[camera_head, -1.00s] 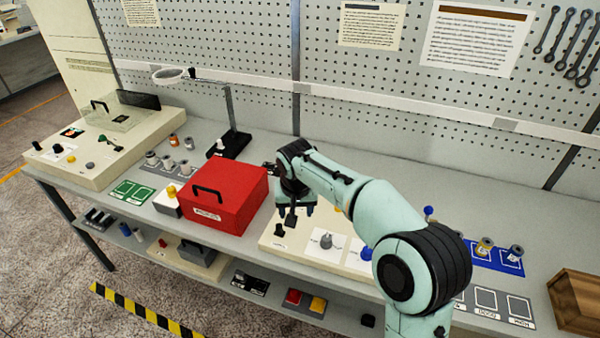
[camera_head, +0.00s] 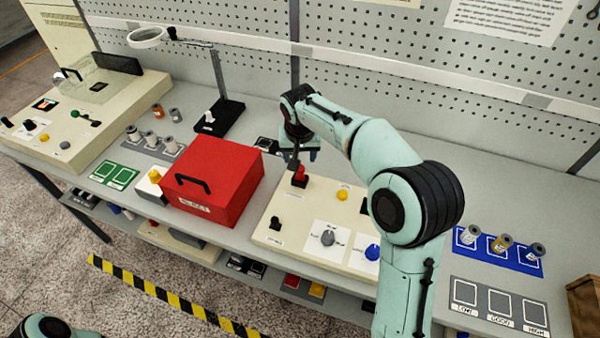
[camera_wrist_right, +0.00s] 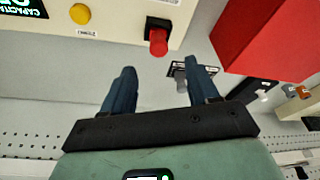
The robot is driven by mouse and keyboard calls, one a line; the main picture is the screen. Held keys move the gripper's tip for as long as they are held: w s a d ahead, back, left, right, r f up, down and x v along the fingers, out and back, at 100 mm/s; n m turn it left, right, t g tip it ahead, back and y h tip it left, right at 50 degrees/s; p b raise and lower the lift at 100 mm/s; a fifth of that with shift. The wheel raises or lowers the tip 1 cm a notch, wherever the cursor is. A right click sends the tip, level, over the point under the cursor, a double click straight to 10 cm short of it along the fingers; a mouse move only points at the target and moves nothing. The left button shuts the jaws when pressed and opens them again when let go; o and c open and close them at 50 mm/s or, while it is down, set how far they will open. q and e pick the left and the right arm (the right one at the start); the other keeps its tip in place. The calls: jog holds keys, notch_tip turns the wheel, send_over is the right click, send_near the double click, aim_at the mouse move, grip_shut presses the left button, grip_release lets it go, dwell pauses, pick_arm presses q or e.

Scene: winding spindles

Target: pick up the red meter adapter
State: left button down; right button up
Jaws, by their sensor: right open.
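The red meter adapter (camera_head: 300,179) is a small red piece at the back left of the cream meter panel (camera_head: 290,208). In the right wrist view it is a red cylinder (camera_wrist_right: 158,42) on a black block at the panel's edge. My right gripper (camera_head: 300,157) is above and just behind it in the head view, partly overlapping it. In the wrist view, the open fingers (camera_wrist_right: 165,72) have the adapter ahead of their tips, apart from them, with nothing between the pads. My left gripper is out of view.
A red box with a black handle (camera_head: 212,180) stands close left of the panel. A small grey piece on a dark label (camera_wrist_right: 180,75) lies near the fingers. The panel also carries a yellow knob (camera_wrist_right: 80,13) and a grey dial (camera_head: 328,237). A pegboard wall (camera_head: 400,60) rises behind.

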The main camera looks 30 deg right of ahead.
aim_at(300, 168)
jog(key=x, duration=0.9)
jog(key=shift+w+d+f, duration=0.1)
jog(key=shift+w+d, duration=0.05)
jog(key=shift+d, duration=0.05)
jog(key=shift+c, duration=0.6)
grip_shut()
